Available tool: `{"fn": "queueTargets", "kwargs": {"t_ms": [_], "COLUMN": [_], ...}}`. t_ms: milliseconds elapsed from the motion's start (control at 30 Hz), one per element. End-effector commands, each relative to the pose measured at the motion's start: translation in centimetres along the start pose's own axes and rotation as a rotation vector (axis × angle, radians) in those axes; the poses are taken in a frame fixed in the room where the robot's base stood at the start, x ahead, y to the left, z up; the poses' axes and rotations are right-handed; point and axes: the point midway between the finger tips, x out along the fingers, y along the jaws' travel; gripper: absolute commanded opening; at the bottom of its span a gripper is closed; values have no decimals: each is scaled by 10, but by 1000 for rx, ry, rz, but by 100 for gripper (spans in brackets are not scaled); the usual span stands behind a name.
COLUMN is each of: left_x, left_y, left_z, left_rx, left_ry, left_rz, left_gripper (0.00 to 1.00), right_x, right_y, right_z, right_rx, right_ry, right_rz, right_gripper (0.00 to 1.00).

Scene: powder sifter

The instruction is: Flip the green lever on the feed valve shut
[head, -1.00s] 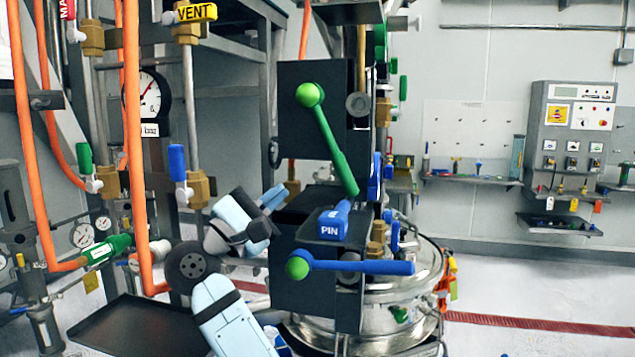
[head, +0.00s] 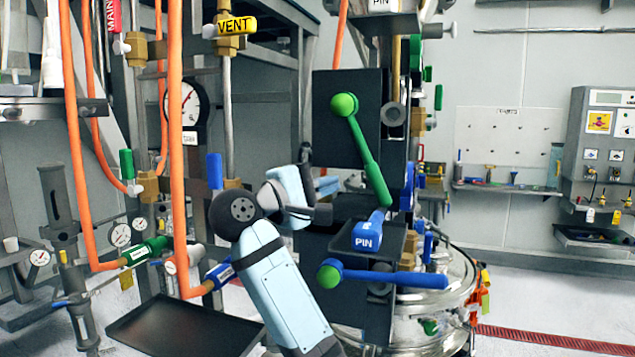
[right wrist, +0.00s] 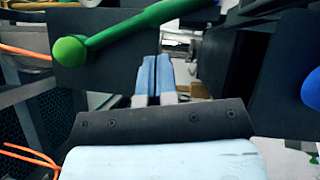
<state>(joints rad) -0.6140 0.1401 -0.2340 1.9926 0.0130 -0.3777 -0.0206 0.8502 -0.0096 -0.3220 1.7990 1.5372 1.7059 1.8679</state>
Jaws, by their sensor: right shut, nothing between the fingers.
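The green lever (head: 368,157) with its round green knob (head: 344,105) is on a black plate on the valve stack. It slants down and right from the knob. In the right wrist view the green lever (right wrist: 135,25) crosses the top, rising rightward from the knob (right wrist: 70,50). My right gripper (head: 328,186) is left of the lever's lower end, near the black plate's bottom edge. Its blue fingers (right wrist: 155,73) are shut and empty, below the lever in the wrist picture; I cannot tell whether they touch anything. My left gripper is not in view.
A blue lever (head: 395,279) and a blue PIN handle (head: 370,232) are just below the green lever. Orange hoses (head: 178,130) and a gauge (head: 184,104) stand left. A dark tray (head: 185,325) is low left. Open floor lies at the right.

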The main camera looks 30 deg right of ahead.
Motion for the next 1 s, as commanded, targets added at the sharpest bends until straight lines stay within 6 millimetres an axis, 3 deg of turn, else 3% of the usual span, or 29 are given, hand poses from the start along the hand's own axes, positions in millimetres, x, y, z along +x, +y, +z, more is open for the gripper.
{"fn": "queueTargets", "kwargs": {"t_ms": [100,333,800,1000], "left_x": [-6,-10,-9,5], "left_y": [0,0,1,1], "left_z": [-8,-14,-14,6], "left_rx": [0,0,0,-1], "left_ry": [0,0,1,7], "left_rz": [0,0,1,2], "left_gripper": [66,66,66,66], "right_x": [24,52,58,63], "right_y": [3,2,0,-8], "right_z": [1,1,0,9], "right_rx": [-1,0,1,7], "right_ry": [-4,-1,0,3], "right_rz": [2,2,0,-3], "right_gripper": [0,0,0,0]}}
